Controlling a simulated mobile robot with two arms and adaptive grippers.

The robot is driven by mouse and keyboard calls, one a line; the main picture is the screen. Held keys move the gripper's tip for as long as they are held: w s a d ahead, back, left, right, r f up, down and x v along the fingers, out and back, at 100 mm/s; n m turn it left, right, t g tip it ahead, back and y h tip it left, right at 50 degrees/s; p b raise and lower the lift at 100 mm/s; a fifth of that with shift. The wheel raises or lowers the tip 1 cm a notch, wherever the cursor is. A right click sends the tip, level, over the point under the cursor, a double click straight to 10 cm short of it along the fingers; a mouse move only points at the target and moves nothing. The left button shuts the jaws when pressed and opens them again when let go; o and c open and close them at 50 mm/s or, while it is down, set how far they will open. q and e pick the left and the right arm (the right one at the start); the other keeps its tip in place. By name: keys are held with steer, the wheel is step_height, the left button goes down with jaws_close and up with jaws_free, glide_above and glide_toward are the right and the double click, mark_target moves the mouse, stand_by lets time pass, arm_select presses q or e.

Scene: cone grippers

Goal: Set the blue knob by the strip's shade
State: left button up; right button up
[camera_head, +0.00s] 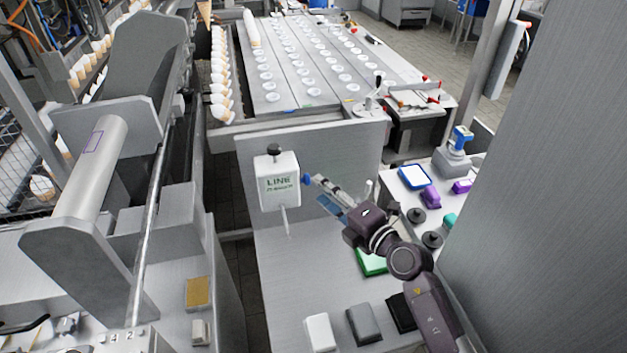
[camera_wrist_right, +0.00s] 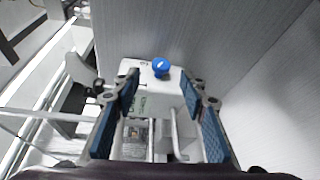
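The blue knob (camera_head: 307,180) is on the right side of the white box lettered LINE (camera_head: 279,187). In the right wrist view the blue knob (camera_wrist_right: 161,66) has a small white mark on its face and stands on the box's pale side (camera_wrist_right: 140,82). My right gripper (camera_head: 322,192) is at the right of the box, its fingers pointing at the knob. In the wrist view the right gripper (camera_wrist_right: 160,86) is open, with blue-padded fingers spread left and right of the knob, which is just beyond the tips. I cannot make out the strip. My left gripper is not in view.
White (camera_head: 320,333), grey (camera_head: 364,324) and black (camera_head: 402,312) blocks stand along the bench front. A side table (camera_head: 405,190) at right holds purple items and dark knobs. A tall grey panel (camera_head: 540,200) bounds the right.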

mark_target(304, 180)
steer(key=x, duration=0.5)
steer(key=shift+d, duration=0.1)
steer(key=shift+w, duration=0.1)
steer(key=shift+c, duration=0.5)
steer(key=c, duration=0.5)
jaws_close()
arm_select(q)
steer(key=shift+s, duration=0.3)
